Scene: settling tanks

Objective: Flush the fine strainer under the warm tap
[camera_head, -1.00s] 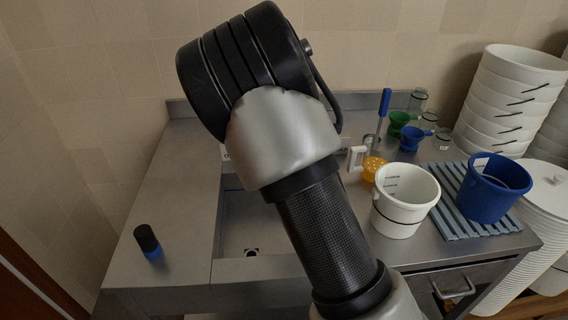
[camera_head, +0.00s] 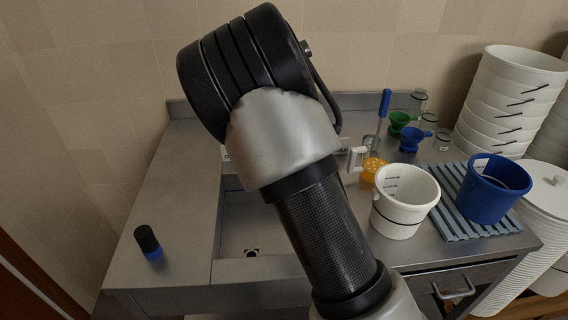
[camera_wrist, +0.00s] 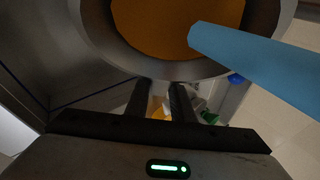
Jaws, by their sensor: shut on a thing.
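In the wrist view, the fine strainer (camera_wrist: 150,25) fills the top, with a grey rim around an orange-brown mesh. My gripper (camera_wrist: 163,88) is shut on it, its dark fingers reaching the near rim. The exact grip point is hard to see. A light-blue bar (camera_wrist: 260,65) comes in from the right and ends over the mesh; I cannot tell whether it is water or a solid part. In the head view, my arm hides the gripper, strainer and tap. Part of the sink basin (camera_head: 238,225) shows left of the arm.
Right of my arm stand an orange perforated cup (camera_head: 373,172), a white bucket (camera_head: 404,208) and a blue bucket (camera_head: 492,195) on a slatted mat (camera_head: 450,215).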

